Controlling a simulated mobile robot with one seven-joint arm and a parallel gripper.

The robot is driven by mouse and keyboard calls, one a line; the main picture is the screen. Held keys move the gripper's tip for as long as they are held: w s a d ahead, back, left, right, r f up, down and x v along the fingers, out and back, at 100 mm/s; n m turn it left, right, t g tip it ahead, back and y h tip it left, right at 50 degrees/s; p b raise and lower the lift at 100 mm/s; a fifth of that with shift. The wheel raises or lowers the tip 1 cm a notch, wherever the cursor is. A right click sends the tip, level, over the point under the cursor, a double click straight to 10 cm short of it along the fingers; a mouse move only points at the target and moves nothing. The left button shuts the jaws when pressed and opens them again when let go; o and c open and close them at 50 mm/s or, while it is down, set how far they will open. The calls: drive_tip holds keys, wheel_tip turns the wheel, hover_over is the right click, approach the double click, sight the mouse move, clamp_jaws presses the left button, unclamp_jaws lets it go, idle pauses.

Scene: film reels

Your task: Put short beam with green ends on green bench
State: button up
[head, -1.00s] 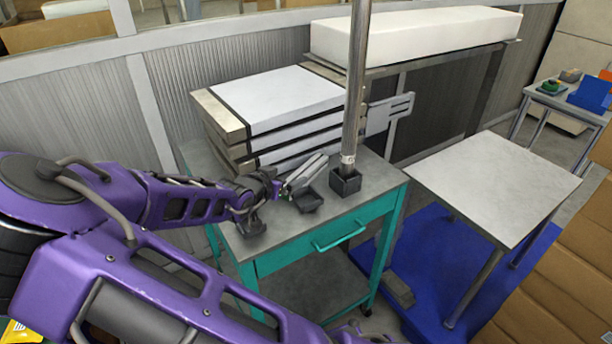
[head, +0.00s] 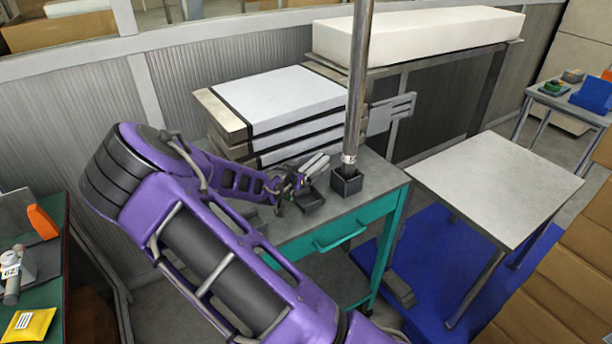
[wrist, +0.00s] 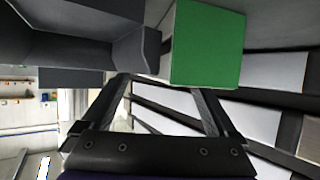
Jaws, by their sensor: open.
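A bright green block end (wrist: 207,45), which looks like one end of the short beam, fills the upper middle of the wrist view, just beyond my fingertips. In the head view, a pale slim piece (head: 314,164) at the dark holder looks like the same beam; its ends are too small to make out. My gripper (wrist: 160,86) is open, with nothing seen between its fingers. It also shows beside the holder in the head view (head: 288,190). A teal-framed bench (head: 290,249) with a grey top stands under it. A green-topped table (head: 48,305) is at the far left.
A dark square socket (head: 346,183) holds an upright metal post (head: 357,80) close to my gripper's right. Stacked white slabs (head: 290,95) stand behind. A bare grey table (head: 495,185) is at the right. A yellow packet (head: 28,325) lies on the green tabletop.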

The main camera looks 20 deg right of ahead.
drive_tip(key=shift+w+d+f, duration=0.1)
drive_tip(key=shift+d, duration=0.05)
clamp_jaws()
idle(0.4)
